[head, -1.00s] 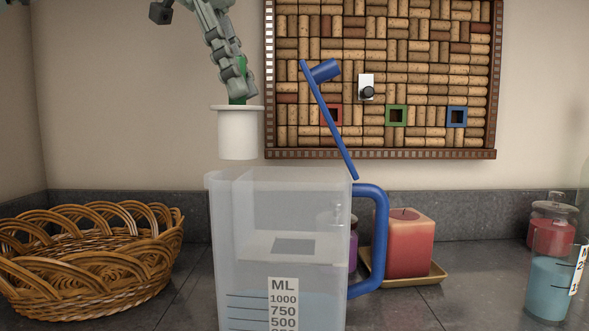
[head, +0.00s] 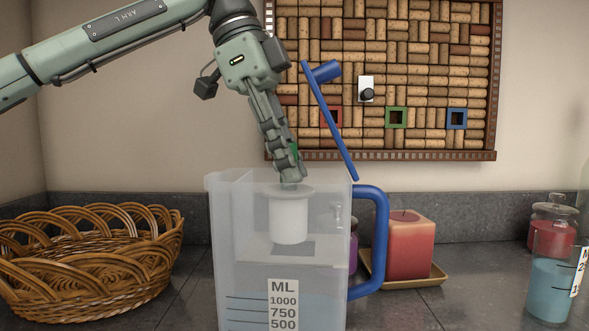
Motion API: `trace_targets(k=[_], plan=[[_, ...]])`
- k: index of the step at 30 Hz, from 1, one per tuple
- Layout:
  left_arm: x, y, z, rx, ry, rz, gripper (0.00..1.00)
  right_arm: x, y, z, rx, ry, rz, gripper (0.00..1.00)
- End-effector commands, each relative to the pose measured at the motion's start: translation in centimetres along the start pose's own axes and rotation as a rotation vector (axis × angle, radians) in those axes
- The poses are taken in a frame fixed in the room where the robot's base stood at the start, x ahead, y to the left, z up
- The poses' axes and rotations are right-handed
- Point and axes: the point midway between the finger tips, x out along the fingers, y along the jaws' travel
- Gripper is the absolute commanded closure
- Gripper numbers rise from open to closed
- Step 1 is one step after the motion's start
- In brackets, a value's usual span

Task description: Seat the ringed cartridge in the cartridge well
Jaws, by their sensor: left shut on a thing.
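The white ringed cartridge (head: 289,220) hangs upright inside the upper part of the clear pitcher (head: 232,240), its wide rim at the top. My left gripper (head: 291,178) is shut on the cartridge at its top and reaches down into the pitcher's open mouth. The cartridge well (head: 294,248) shows as a dark square opening in the pale shelf inside the pitcher. The cartridge's lower end appears just above the well; the exact gap is hard to tell through the cloudy wall. The blue lid (head: 326,115) stands tilted open at the pitcher's right. My right gripper is not in view.
A wicker basket (head: 90,265) stands left of the pitcher. The pitcher's blue handle (head: 380,240) is on its right, before a red candle (head: 410,245) on a tray (head: 433,277). A beaker of blue liquid (head: 550,285) and a red jar (head: 553,222) stand far right.

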Motion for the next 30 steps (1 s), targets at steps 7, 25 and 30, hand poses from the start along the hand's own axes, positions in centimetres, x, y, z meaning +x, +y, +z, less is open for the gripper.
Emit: trace_targets(k=[7,25,30], plan=[[1.4,-0.1,-0.3,0.001,0.001,-0.001,1.0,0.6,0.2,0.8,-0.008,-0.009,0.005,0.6],[1.9,-0.1,0.0,0.001,0.0,-0.001,1.0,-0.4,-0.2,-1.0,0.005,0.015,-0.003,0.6],[2.1,-0.1,0.1,0.0,0.0,-0.001,1.0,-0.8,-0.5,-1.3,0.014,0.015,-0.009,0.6]])
